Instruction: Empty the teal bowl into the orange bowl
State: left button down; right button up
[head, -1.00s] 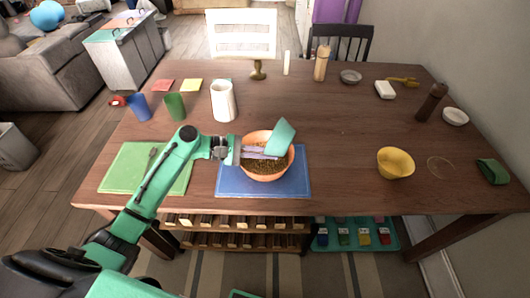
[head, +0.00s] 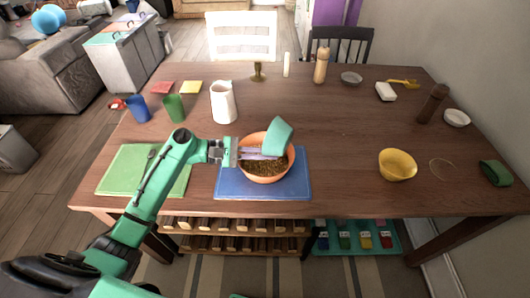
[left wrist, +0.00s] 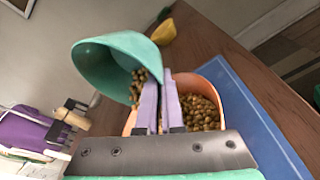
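The teal bowl (head: 279,136) is tipped steeply on its side over the right part of the orange bowl (head: 247,170). My left gripper (head: 264,154) is shut on the teal bowl's rim, its pale purple fingers reaching over the orange bowl. In the left wrist view the teal bowl (left wrist: 105,58) hangs left of the fingers (left wrist: 160,100), with brown pellets (left wrist: 138,85) at its lower lip. More pellets lie inside the orange bowl (left wrist: 217,77), which stands upright on a blue mat (head: 230,188). How much is left inside the teal bowl is hidden. My right gripper is not in view.
A white pitcher (head: 223,103) stands behind the bowls, with green (head: 175,107) and blue (head: 137,109) cups to its left. A green mat (head: 122,177) lies left. A yellow bowl (head: 397,165) stands right. The table between it and the blue mat is clear.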

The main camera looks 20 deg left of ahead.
aim_at(264, 145)
pick_arm(q)
jog(key=shift+r, duration=0.1)
dwell(0.3)
jog(key=shift+w+a+r+n+t+h+b, duration=0.1)
jog(key=shift+a+r+n+t+h, duration=0.15)
jog(key=shift+r+h, duration=0.3)
jog(key=shift+s+a+r+n+t+h+b, duration=0.1)
jog(key=shift+r+n+t+h, duration=0.05)
jog(key=shift+r+n+h, duration=0.3)
jog(key=shift+w+a+r+n+t+h+b, duration=0.1)
jog(key=shift+a+r+n+t+h, duration=0.1)
jog(key=shift+r+h, duration=0.4)
dwell(1.1)
jog(key=shift+a+f+n+t+h+b, duration=0.1)
jog(key=shift+a+n+t+h+b, duration=0.1)
jog(key=shift+n+t+h+b, duration=0.35)
dwell(0.8)
jog(key=shift+w+a+r+n+t+h+b, duration=0.1)
jog(key=shift+a+r+n+t+h+b, duration=0.2)
jog(key=shift+r+n+t+h, duration=0.5)
jog(key=shift+a+r+n+t+h+b, duration=0.2)
jog(key=shift+r+n+t+h, duration=0.25)
jog(key=shift+r+n+t, duration=0.6)
dwell(1.7)
